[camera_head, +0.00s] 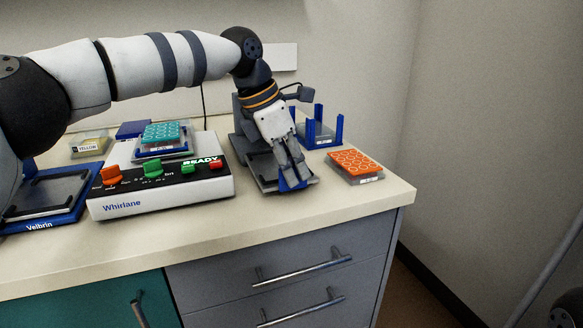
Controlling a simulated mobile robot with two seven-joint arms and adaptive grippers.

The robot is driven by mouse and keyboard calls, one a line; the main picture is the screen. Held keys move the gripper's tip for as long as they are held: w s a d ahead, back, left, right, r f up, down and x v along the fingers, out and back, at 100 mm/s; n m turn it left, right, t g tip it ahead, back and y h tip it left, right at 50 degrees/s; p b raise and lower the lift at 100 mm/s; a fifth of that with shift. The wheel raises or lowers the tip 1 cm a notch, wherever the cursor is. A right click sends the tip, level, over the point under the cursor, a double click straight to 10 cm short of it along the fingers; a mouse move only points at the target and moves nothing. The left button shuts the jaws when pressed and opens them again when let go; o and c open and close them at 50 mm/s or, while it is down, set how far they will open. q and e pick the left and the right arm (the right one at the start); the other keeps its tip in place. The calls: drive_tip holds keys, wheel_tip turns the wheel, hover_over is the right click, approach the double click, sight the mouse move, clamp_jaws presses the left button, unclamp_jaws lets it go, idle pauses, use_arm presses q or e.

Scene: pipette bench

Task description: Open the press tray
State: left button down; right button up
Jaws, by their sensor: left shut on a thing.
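The press (238,142) is a dark grey device on the right half of the bench, largely hidden behind my left arm. Its grey press tray (264,170) sits low at the front and has a blue part at its front edge. My left gripper (293,180) points down over this front edge and is shut on the tray's blue handle. The fingers hide most of the handle. How far out the tray stands is hard to tell. My right gripper is not in view.
An orange plate (355,163) lies right of the tray, near the bench's right edge. A blue-posted rack (318,131) stands behind. Bench front is clear.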

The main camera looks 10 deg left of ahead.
use_arm(q)
drive_tip(key=shift+w+a, duration=0.1)
drive_tip(key=shift+w, duration=0.05)
drive_tip(key=c, duration=2)
unclamp_jaws()
drive_tip(key=v, duration=1.2)
